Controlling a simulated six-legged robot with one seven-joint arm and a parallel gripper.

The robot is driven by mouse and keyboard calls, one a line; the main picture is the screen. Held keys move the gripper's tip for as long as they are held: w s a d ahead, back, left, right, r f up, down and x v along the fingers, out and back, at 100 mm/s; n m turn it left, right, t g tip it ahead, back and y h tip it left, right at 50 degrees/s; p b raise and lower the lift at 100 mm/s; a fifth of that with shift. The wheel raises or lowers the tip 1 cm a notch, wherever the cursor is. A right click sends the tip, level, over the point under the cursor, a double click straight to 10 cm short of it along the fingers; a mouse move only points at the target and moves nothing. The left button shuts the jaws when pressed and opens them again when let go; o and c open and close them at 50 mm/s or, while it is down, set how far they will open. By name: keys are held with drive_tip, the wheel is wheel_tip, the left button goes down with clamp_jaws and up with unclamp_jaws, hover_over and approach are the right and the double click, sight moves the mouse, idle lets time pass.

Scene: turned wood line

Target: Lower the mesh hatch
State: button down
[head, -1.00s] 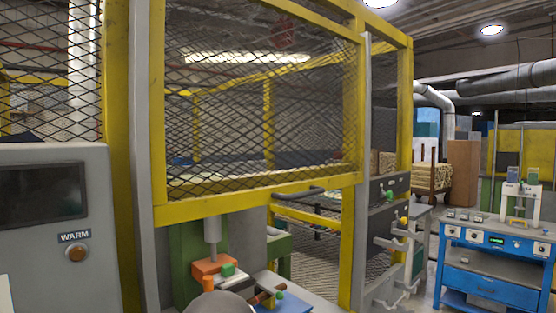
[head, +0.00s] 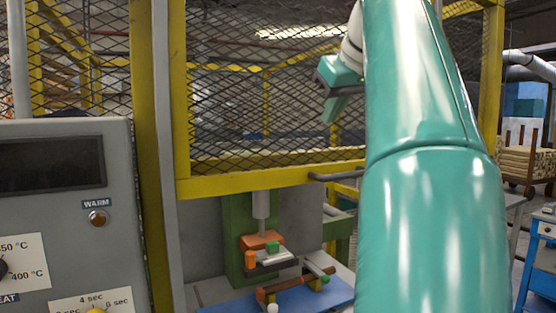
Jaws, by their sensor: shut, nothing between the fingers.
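The mesh hatch (head: 262,182) is a yellow-framed panel of black wire mesh. It is raised, with its lower rail above the press opening. A dark grey bar handle (head: 335,177) sticks out from the lower rail; my arm hides its right end. My gripper (head: 332,112) is shut and empty, in front of the mesh and above the handle, with no visible contact. My large teal arm covers the hatch's right side.
Below the hatch are an orange press block (head: 260,242) and a blue plate (head: 327,296) with small parts. A grey control box (head: 60,200) with dials stands at the left. A blue bench (head: 542,262) is at the right edge.

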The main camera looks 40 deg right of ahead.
hover_over(312, 172)
drive_tip(key=s+a, duration=0.1)
drive_tip(key=s, duration=0.2)
drive_tip(key=f, duration=0.6)
drive_tip(key=shift+w+a+f, duration=0.15)
drive_tip(key=shift+a+f, duration=0.05)
drive_tip(key=f, duration=0.4)
drive_tip(key=shift+w+d, duration=0.3)
drive_tip(key=shift+s, duration=0.2)
drive_tip(key=shift+w+f, duration=0.1)
drive_tip(key=shift+w, duration=0.05)
